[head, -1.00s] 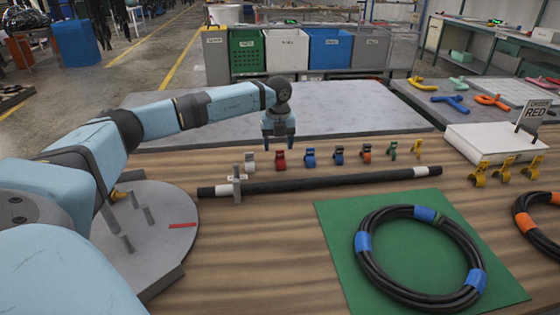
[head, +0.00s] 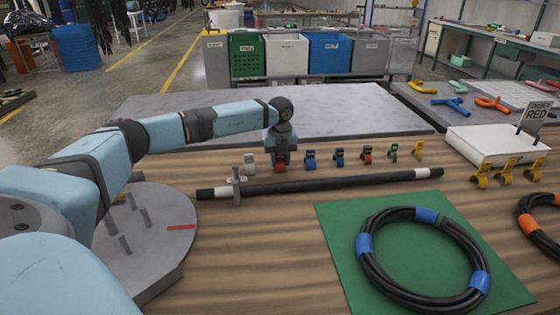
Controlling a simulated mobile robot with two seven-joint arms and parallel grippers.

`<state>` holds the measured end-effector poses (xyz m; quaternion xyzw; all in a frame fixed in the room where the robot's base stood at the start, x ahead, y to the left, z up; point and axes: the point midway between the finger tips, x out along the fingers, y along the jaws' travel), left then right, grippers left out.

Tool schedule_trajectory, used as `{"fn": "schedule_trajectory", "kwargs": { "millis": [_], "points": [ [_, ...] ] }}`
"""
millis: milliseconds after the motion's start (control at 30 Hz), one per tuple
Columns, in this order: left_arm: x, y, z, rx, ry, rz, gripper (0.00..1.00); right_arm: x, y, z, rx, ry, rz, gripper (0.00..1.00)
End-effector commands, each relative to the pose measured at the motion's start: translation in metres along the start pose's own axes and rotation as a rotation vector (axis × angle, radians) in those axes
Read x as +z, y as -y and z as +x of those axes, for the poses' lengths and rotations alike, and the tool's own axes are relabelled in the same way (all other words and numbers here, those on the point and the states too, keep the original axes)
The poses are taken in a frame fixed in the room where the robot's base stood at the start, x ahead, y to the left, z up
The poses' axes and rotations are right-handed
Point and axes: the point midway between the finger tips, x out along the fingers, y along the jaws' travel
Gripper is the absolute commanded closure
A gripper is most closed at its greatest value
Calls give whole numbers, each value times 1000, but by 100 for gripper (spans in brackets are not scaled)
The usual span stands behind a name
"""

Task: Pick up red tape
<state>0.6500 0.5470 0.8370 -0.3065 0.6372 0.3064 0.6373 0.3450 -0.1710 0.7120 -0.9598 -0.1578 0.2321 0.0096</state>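The red tape (head: 280,167) is a small red roll in the row of tapes behind the black hose. My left gripper (head: 280,158) is lowered over it from above and hides its upper part. The fingertips are at the roll, but they are too small to tell whether they are closed on it. The roll still seems to rest at table level. My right gripper is not in view.
A white tape (head: 249,162) stands close on the left and a blue tape (head: 310,159) on the right. The black hose (head: 320,184) lies in front. A coiled hose (head: 367,253) lies on a green mat (head: 335,222). A sign (head: 536,114) reads "ORDER RED".

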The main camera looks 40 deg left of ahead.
Motion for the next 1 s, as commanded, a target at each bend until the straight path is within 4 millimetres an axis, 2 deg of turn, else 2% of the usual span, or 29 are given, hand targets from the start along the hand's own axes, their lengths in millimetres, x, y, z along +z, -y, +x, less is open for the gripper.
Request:
{"fn": "schedule_trajectory", "kwargs": {
  "millis": [333, 467, 567, 1000],
  "points": [
    [0, 0, -1, 0, 0, 0, 91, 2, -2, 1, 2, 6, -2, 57],
    [0, 0, -13, -1, 1, 0, 91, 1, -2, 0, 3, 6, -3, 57],
    [0, 0, -31, -2, 1, -1, 91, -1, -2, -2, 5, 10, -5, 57],
    [0, 0, -153, -3, 2, 0, 91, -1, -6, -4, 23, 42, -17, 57]
  ]
}}
